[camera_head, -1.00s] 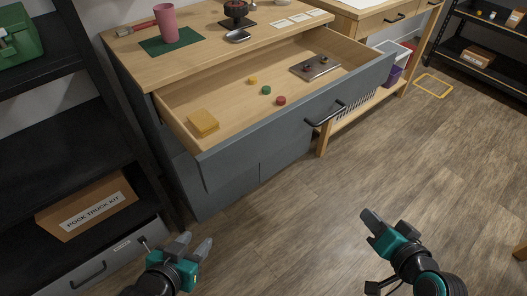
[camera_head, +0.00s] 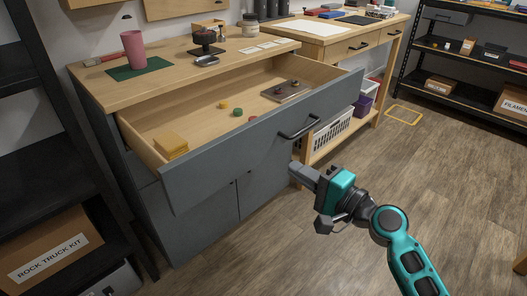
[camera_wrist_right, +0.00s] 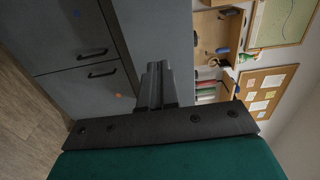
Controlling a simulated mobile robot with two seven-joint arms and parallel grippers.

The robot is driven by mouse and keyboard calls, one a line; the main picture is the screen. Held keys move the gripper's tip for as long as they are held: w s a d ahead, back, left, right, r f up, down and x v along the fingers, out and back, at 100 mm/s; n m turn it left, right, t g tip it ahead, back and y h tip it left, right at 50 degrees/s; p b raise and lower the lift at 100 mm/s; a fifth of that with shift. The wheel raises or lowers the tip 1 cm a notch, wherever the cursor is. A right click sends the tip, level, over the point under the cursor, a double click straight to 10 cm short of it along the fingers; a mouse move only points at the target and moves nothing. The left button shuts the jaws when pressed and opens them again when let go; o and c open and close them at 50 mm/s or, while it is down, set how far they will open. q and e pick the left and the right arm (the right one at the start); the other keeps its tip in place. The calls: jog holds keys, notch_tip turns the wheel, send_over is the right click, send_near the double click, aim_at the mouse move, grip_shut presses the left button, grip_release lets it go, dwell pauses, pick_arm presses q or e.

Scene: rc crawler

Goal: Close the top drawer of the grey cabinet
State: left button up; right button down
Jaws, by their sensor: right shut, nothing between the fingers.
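The grey cabinet (camera_head: 205,217) has a wooden top, and its top drawer (camera_head: 225,155) is pulled far open. The drawer's black handle (camera_head: 298,127) is on the grey front panel. Inside lie a yellow block (camera_head: 171,146), small yellow, green and red pieces, and a flat plate (camera_head: 287,91). My right gripper (camera_head: 297,172) is shut and empty, just below the handle in the picture, in front of the cabinet; I cannot tell if it touches the panel. In the right wrist view its closed fingers (camera_wrist_right: 157,85) point at a grey surface. My left gripper is out of view.
A wooden workbench (camera_head: 322,36) with a white basket (camera_head: 332,130) below stands right of the cabinet. A black shelf with a ROCK TRUCK KIT box (camera_head: 50,255) is at left. A pink cup (camera_head: 133,49) stands on the cabinet top.

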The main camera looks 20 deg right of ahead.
aim_at(256, 146)
jog(key=x, duration=0.9)
jog(key=shift+w+a, duration=0.2)
jog(key=shift+w, duration=0.2)
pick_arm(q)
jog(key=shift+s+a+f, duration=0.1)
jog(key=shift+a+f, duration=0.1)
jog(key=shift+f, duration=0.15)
pick_arm(e)
jog(key=shift+w, duration=0.1)
